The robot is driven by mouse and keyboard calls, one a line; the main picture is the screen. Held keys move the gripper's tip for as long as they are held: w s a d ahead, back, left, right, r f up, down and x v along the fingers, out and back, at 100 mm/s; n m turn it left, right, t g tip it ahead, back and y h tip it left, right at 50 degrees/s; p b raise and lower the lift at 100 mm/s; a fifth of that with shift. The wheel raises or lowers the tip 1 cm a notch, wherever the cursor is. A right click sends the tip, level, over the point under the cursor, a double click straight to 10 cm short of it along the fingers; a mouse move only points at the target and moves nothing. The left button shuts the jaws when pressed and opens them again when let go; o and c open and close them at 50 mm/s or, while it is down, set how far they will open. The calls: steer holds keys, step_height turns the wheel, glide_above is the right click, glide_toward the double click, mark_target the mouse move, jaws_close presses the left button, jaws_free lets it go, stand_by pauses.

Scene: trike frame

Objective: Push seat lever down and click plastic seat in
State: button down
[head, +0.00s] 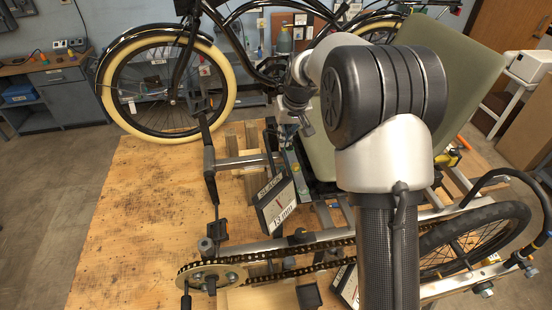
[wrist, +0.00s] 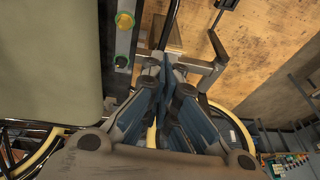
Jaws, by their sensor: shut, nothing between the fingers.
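The plastic seat (head: 462,85) is a large grey-green shell, tilted up on the trike frame (head: 325,220) behind my arm. Its smooth surface also fills the left of the wrist view (wrist: 50,60). My gripper (head: 306,128) is shut and empty, at the left side of the seat, over the frame. In the wrist view the fingertips of my gripper (wrist: 172,66) are together, apart from the seat. I cannot tell which part is the seat lever. My arm hides part of the seat.
The frame rests on a wooden bench (head: 130,215), bare at the left. A chain (head: 270,260) and a black-tyred wheel (head: 478,240) lie in front. A bicycle (head: 160,85) with cream tyres stands behind. A sign (head: 277,205) stands near the frame's middle.

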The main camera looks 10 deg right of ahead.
glide_above(271, 166)
steer(key=s+d, duration=0.2)
step_height(271, 166, down, 12)
steer(key=shift+a+p, duration=0.15)
steer(key=shift+p, duration=0.2)
steer(key=shift+a+f, duration=0.25)
steer(key=shift+f, duration=0.45)
steer(key=shift+a+f+h, duration=0.2)
steer(key=shift+a+h, duration=0.1)
steer(key=shift+h, duration=0.1)
steer(key=shift+f, duration=0.1)
steer(key=shift+a+f+h, duration=0.45)
steer(key=shift+h, duration=0.15)
steer(key=f+h+b, duration=0.1)
steer(key=b, duration=0.1)
steer(key=a+f+b, duration=0.1)
steer(key=b, duration=0.1)
steer(key=f+h+b, duration=0.1)
steer(key=b, duration=0.2)
steer(key=shift+a+f+n+h, duration=0.15)
steer(key=shift+a+n+h, duration=0.15)
steer(key=shift+a, duration=0.05)
